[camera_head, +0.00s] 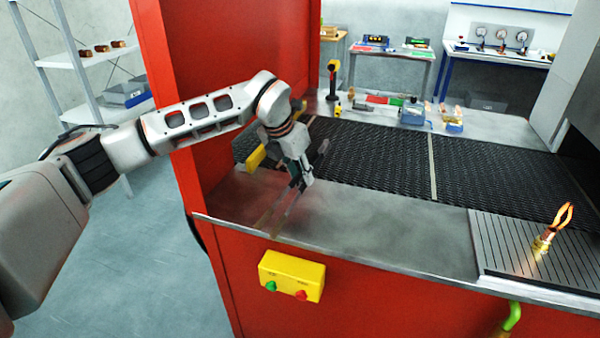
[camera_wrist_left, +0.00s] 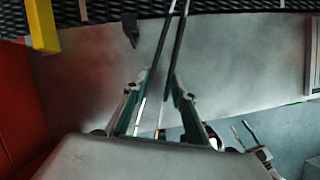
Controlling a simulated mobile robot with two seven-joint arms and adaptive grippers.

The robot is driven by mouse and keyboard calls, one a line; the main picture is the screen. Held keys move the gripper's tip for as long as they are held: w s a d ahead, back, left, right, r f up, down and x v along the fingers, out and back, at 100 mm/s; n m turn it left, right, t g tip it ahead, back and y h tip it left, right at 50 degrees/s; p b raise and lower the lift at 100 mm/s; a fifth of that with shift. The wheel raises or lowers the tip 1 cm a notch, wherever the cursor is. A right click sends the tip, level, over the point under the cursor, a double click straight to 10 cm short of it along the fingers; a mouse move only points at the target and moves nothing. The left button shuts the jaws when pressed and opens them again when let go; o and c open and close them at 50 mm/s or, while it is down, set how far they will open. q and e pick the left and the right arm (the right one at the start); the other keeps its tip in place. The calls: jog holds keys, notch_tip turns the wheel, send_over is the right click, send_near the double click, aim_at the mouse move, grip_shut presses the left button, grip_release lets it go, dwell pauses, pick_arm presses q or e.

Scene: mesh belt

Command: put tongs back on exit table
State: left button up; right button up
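The tongs (camera_head: 276,211) are long, thin and dark with two arms. My left gripper (camera_head: 298,183) is over the left part of the steel table top (camera_head: 385,228), with the tongs slanting through it. In the left wrist view, the dark tong arms (camera_wrist_left: 180,45) run between the two fingers of my left gripper (camera_wrist_left: 160,78), which look closed on them. The lower ends of the tongs are over the table's front edge, and I cannot tell whether they touch it.
A black mesh belt (camera_head: 385,160) runs behind the steel strip. A slatted plate (camera_head: 500,248) at the right bears an orange-glowing forked piece (camera_head: 553,228). A red housing (camera_head: 180,60) stands at the left. A yellow button box (camera_head: 291,275) is on the front.

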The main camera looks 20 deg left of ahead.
pick_arm(q)
jog(key=o, duration=0.5)
jog(key=shift+o, duration=0.2)
pick_arm(e)
jog(key=shift+w+r, duration=0.2)
jog(key=shift+r, duration=0.05)
pick_arm(q)
jog(key=b+v, duration=0.1)
jog(key=v, duration=1.2)
jog(key=shift+w+r, duration=0.15)
jog(key=shift+r, duration=0.05)
pick_arm(e)
jog(key=shift+w+a+y, duration=0.25)
jog(key=shift+a+y, duration=0.05)
jog(key=shift+a, duration=0.4)
pick_arm(q)
jog(key=shift+d, duration=0.1)
pick_arm(e)
jog(key=shift+d, duration=0.1)
